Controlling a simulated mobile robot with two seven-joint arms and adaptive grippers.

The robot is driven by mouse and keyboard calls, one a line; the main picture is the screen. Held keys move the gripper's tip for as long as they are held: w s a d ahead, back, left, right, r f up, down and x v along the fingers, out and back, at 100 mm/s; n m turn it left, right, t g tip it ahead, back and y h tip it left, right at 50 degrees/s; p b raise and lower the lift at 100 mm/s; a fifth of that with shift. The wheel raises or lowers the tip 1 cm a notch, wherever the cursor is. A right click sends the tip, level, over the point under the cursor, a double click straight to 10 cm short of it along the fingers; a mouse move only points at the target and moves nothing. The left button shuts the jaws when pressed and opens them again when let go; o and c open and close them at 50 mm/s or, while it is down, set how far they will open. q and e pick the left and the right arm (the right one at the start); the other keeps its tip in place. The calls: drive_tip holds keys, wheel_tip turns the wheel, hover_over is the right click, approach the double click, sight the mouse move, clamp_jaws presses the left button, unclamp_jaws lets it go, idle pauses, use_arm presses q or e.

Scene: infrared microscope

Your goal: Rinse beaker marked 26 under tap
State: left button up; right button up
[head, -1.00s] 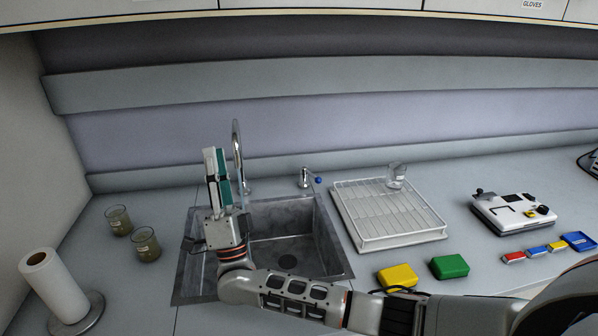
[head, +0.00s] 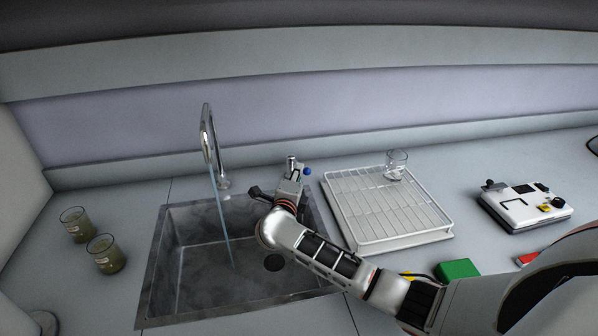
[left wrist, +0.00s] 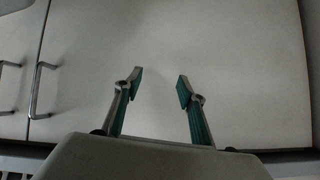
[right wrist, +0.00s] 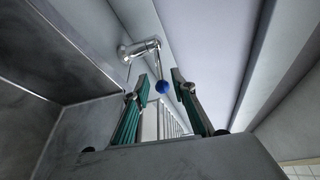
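Two beakers with murky brown-green contents, the rear beaker (head: 77,223) and the front beaker (head: 105,253), stand on the counter left of the sink. Their markings are too small to read. The curved tap (head: 209,140) has a thin blue water stream (head: 221,222) falling into the sink (head: 190,262). My right gripper (head: 291,184) is at the blue-knobbed valve (head: 292,163) behind the sink. In the right wrist view its fingers (right wrist: 160,84) are open, with the blue knob (right wrist: 162,87) seen between them. My left gripper (left wrist: 158,84) is open and empty.
A white wire rack (head: 390,208) right of the sink carries a clear beaker (head: 396,164). A white instrument (head: 525,206) and a green block (head: 457,270) lie further right. White cabinet doors (left wrist: 230,60) face my left gripper.

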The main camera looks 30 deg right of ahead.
drive_tip(key=x, duration=0.1)
drive_tip(key=b+x, duration=0.1)
drive_tip(key=x, duration=0.1)
drive_tip(key=b+x, duration=0.1)
drive_tip(key=shift+w+d+f, duration=0.1)
drive_tip(key=shift+f, duration=0.2)
drive_tip(key=shift+w+d+r, duration=0.15)
drive_tip(key=shift+w+r, duration=0.05)
clamp_jaws()
use_arm(q)
drive_tip(key=shift+w+a+f, duration=0.3)
drive_tip(key=shift+w+f, duration=0.25)
drive_tip(key=shift+f, duration=0.15)
